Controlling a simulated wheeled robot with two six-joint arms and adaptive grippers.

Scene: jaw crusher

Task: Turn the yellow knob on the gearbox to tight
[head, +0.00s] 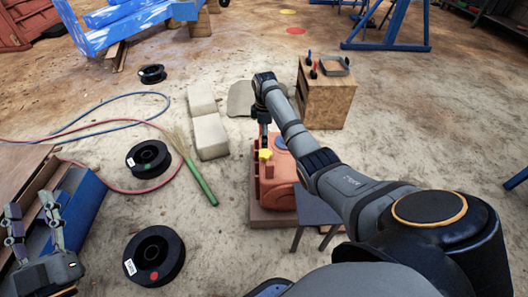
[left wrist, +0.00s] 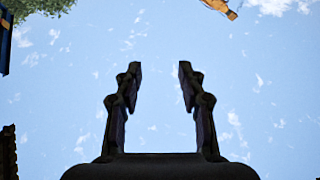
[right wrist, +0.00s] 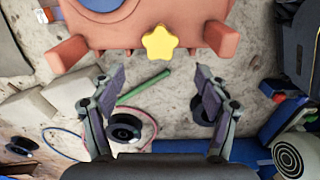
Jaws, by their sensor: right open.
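The yellow star-shaped knob (head: 265,155) sits on the side of the orange-red gearbox (head: 272,180), on a brown base in the head view. In the right wrist view the knob (right wrist: 159,42) shows ahead of my open right gripper (right wrist: 160,78), roughly centred between its fingertips and not gripped. In the head view my right gripper (head: 264,138) hangs from above right at the knob, its fingers small and partly hidden. My left gripper (head: 30,203) is at the lower left of the head view; the left wrist view shows its fingers (left wrist: 160,70) apart with only sky between them.
A wooden cabinet (head: 330,100) with small tools and a tray stands behind the gearbox. Pale blocks (head: 209,135), a green-handled broom (head: 201,184) and black spools (head: 154,258) lie to the left. A blue beam (head: 85,205) is near my left gripper.

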